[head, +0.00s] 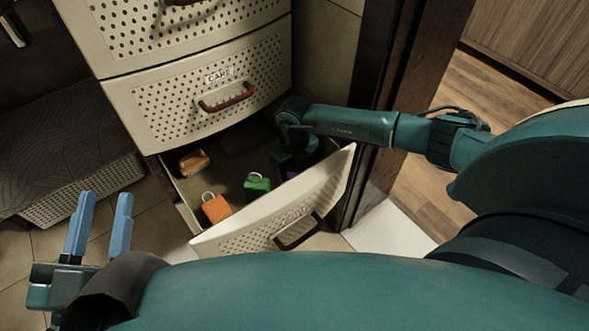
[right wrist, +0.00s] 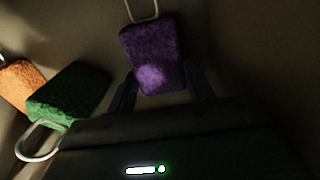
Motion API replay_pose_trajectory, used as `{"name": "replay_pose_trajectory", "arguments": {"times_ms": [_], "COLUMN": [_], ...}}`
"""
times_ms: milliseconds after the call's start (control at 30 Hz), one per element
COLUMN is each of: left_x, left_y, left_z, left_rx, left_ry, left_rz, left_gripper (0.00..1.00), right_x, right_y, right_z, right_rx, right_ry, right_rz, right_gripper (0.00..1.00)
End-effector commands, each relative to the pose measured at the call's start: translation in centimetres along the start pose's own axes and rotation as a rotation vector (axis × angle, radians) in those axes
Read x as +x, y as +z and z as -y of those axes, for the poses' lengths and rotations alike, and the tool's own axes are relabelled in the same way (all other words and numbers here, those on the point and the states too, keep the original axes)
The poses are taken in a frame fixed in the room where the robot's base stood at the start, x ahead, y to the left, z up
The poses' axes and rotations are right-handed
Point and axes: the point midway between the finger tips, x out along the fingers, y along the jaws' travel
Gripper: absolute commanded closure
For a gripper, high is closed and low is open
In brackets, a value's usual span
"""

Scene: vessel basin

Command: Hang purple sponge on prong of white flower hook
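The purple sponge (right wrist: 152,55) with a pale wire loop lies in the open bottom drawer (head: 320,196). In the head view only a sliver of it (head: 291,174) shows under my right gripper. In the right wrist view my right gripper (right wrist: 161,78) has its dark fingers spread on either side of the sponge's near end. The fingers look open; whether one touches the sponge is hard to tell in the dark. My left gripper (head: 100,222) is open and empty at the lower left, outside the drawer. No white flower hook is in view.
A green sponge (head: 257,186) and an orange sponge (head: 216,209) with loops lie in the drawer, with a brownish-orange item (head: 194,162) behind. A closed drawer (head: 195,105) is above. A dark door frame (head: 385,110) stands close to my right arm.

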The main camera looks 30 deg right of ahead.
Motion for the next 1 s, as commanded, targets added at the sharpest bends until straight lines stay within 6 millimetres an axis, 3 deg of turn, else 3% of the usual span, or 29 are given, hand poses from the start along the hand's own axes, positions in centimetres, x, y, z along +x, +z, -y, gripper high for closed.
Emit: {"name": "replay_pose_trajectory", "arguments": {"times_ms": [267, 600, 667, 767, 1000], "left_x": [0.1, 0.0, 0.4, -0.7, -0.7], "left_y": [-0.1, -0.1, -0.8, 0.5, 0.4], "left_z": [0.1, 0.1, 0.2, -0.5, 0.0], "left_rx": [0.004, 0.012, 0.010, -0.053, 0.010], "left_ry": [0.000, 0.001, 0.002, -0.010, -0.022], "left_rz": [-0.003, -0.015, -0.014, 0.082, 0.111], "left_gripper": [0.67, 0.67, 0.67, 0.67, 0.67], "right_x": [0.0, -0.2, -1.4, -3.6, -9.1], "right_y": [0.0, 0.0, 0.1, 0.1, 0.0], "right_z": [0.0, 0.0, 0.1, 0.1, 0.0], "right_rx": [0.000, 0.000, 0.001, 0.000, 0.000], "right_ry": [0.000, 0.001, 0.000, 0.000, 0.000], "right_rz": [0.000, 0.002, 0.003, 0.002, 0.002], "right_gripper": [0.27, 0.27, 0.27, 0.27, 0.27]}}
